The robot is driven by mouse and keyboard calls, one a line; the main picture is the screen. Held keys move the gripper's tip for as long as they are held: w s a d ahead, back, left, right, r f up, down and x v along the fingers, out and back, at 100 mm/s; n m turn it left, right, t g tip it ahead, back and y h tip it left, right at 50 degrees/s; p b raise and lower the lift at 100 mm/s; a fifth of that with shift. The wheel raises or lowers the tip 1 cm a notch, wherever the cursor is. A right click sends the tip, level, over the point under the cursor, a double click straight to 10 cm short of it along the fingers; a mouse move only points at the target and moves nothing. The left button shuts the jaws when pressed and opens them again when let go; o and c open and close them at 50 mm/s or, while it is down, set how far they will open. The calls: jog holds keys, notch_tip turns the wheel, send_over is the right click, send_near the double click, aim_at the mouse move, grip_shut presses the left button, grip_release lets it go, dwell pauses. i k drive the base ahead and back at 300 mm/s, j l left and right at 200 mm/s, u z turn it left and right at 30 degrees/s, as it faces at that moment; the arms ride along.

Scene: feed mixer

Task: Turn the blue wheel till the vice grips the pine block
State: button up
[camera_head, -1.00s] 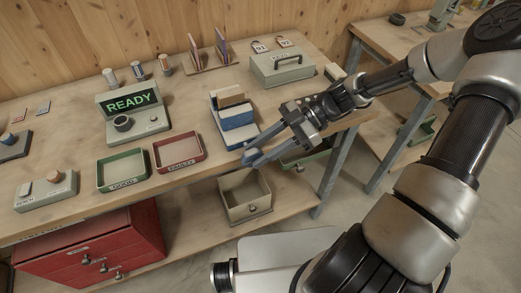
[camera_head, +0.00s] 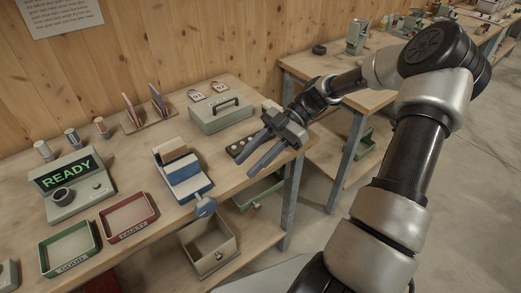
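The vice (camera_head: 184,182) stands near the front edge of the bench, with blue parts and a pale body. The pine block (camera_head: 174,151) sits in its upper part; I cannot tell whether the jaws touch it. The blue wheel (camera_head: 205,207) is on the vice's front end, at the bench edge. My gripper (camera_head: 243,166) is open and empty, right of the vice and above the bench's right end. Its fingers point down and left, apart from the wheel.
A grey-green box with a handle (camera_head: 221,115) stands behind my gripper. A READY display unit (camera_head: 72,187), a red tray (camera_head: 127,217) and a green tray (camera_head: 69,250) are left of the vice.

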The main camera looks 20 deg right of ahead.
aim_at(205, 207)
jog(key=k+j+z, duration=0.4)
jog(key=k+z, duration=0.2)
jog(key=k, duration=0.2)
